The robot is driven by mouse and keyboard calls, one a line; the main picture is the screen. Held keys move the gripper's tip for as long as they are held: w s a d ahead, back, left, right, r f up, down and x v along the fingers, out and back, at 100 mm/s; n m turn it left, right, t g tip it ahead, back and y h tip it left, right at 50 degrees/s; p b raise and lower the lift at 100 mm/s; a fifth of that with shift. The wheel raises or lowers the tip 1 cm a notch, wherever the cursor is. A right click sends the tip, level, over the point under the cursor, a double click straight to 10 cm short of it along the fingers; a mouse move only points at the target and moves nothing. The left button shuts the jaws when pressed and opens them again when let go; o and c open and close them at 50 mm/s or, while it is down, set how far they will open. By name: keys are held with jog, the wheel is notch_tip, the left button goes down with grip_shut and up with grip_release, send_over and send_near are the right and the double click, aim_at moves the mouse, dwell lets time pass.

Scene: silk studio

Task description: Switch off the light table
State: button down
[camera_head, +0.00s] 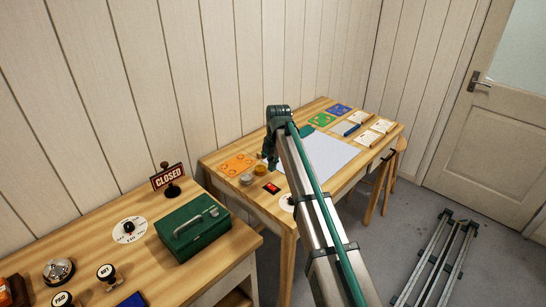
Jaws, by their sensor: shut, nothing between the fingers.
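The light table seems to be the flat pale panel (328,160) set on the far wooden table. I cannot tell surely whether it is lit. A small black box with a red rocker (271,187) lies in front of it, near the table's front-left part. My gripper (268,166) hangs fingers down above the table, left of the panel and behind the red rocker. It is small here and looks shut and empty. It appears apart from the rocker. My arm covers part of the panel's left side and the table front.
An orange sheet (238,165) and small round pots (247,179) lie left of my gripper. Coloured sheets (322,120) and cards (368,138) fill the back right. A nearer table holds a green cash box (193,227), a CLOSED sign (168,177) and a white dial (130,229).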

aim_at(269, 185)
jog(key=f+p, duration=0.1)
jog(key=f, duration=0.4)
jog(key=f+p, duration=0.1)
jog(key=f, duration=0.2)
jog(key=shift+w+a+f+p, duration=0.1)
jog(key=shift+w+a+p, duration=0.2)
jog(key=shift+a, duration=0.1)
jog(key=shift+a, duration=0.15)
